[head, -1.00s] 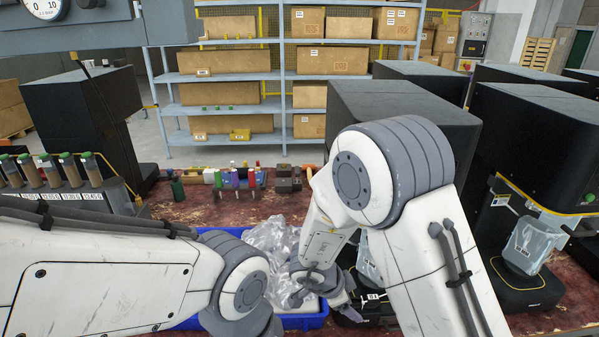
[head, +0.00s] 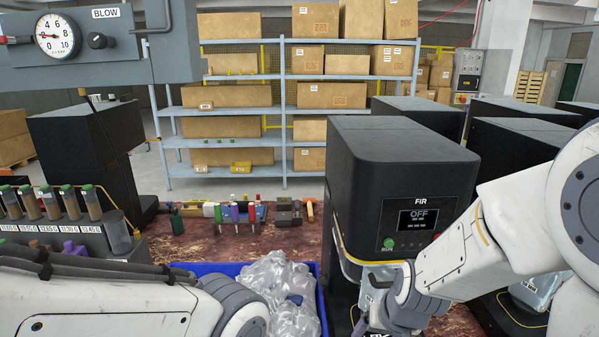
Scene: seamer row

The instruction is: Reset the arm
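My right arm (head: 470,250) reaches in from the right. Its wrist end is low in front of the black seamer marked FIR (head: 400,165), whose display reads OFF. The fingers of my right gripper cannot be made out there. My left arm (head: 110,305) lies low across the left of the view, its grey joint beside the blue crate. My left gripper is below the picture and out of view.
A blue crate (head: 322,315) with crumpled clear bags (head: 275,285) stands at the bottom middle. A tube rack (head: 55,235) is at left, a gauge panel (head: 110,45) overhead. Several coloured items (head: 235,212) line the bench back. More black machines stand at right.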

